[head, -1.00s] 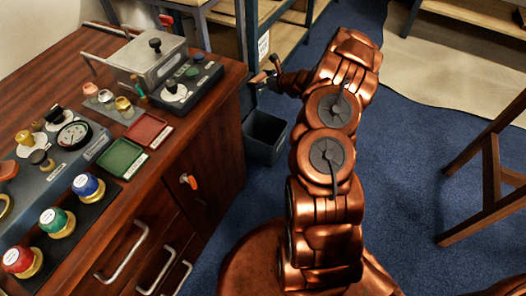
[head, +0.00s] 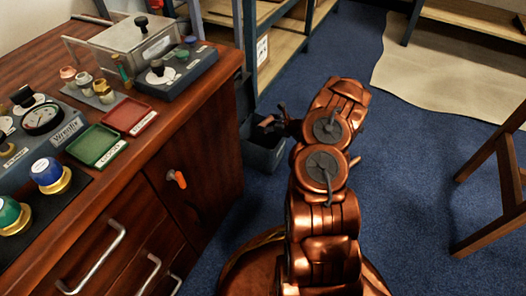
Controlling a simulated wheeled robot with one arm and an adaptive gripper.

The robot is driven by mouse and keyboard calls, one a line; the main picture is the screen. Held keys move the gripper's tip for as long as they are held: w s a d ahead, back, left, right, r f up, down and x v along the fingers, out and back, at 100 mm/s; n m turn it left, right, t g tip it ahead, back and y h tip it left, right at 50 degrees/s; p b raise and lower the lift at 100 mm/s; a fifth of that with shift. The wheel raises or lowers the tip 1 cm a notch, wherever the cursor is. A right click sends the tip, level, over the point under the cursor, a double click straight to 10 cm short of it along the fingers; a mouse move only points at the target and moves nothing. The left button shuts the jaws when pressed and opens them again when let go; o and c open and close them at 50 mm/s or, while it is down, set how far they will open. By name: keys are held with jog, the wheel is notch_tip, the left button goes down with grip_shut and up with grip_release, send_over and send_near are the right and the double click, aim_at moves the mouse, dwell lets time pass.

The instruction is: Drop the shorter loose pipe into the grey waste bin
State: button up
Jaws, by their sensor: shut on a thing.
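The grey waste bin (head: 264,157) stands on the blue floor beside the right end of the wooden bench. My gripper (head: 273,124) is low over the bin's opening, dark and small in the head view. It is shut on a short copper-coloured piece, apparently the shorter loose pipe (head: 266,121), of which only a little shows. I cannot tell how far the pipe is below the bin's rim.
The wooden bench (head: 190,118) fills the left, with a green tray (head: 96,146), a red tray (head: 126,116) and a gauge unit (head: 42,119). Shelving (head: 262,50) stands behind the bin. A wooden stand (head: 490,165) is at right. Floor between is clear.

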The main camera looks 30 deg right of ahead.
jog(key=shift+f+b, duration=0.35)
jog(key=shift+f, duration=0.9)
jog(key=o, duration=0.9)
jog(key=v, duration=1.2)
